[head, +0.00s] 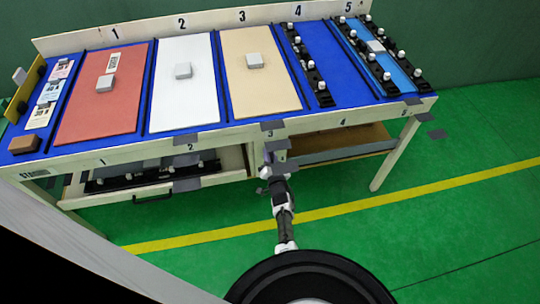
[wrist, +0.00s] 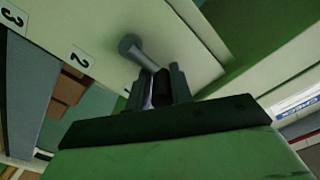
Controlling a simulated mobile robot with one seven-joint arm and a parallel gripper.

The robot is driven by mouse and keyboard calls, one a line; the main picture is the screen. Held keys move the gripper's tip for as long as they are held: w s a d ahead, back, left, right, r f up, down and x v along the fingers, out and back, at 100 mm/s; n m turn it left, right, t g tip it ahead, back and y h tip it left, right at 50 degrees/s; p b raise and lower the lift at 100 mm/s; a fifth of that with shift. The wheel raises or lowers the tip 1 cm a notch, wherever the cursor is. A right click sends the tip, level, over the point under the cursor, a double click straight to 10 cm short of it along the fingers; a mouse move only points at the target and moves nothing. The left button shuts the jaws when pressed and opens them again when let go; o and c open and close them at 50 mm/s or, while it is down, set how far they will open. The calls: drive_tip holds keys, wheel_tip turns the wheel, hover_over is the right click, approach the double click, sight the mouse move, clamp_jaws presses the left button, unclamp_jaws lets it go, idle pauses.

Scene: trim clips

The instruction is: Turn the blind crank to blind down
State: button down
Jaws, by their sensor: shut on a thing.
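In the wrist view a grey peg with a round end, which looks like the crank handle (wrist: 132,46), sticks out by a pale panel. My gripper (wrist: 160,82) is at its near end, with the dark fingers shut on it. In the head view my gripper (head: 279,168) is at the front edge of the workbench, below the number 3. It hides most of the crank there. I cannot make out the blind or how far down it is.
The workbench (head: 225,132) has numbered panels with grey blocks on top, and black rails with white knobs at right. Below are a drawer (head: 152,198) at left and an open wooden shelf (head: 335,141) at right. Small grey plates hang along the front edge. Green floor in front is clear.

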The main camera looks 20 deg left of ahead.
drive_tip(key=shift+s+a+f, duration=0.2)
drive_tip(key=shift+s+f, duration=0.1)
drive_tip(key=shift+f, duration=0.05)
drive_tip(key=c, duration=1.3)
unclamp_jaws()
drive_tip(key=shift+w+r, duration=0.1)
drive_tip(key=shift+r, duration=0.05)
drive_tip(key=p+v, duration=0.2)
drive_tip(key=v, duration=1.1)
drive_tip(key=shift+s+d, duration=0.25)
drive_tip(key=shift+s, duration=0.1)
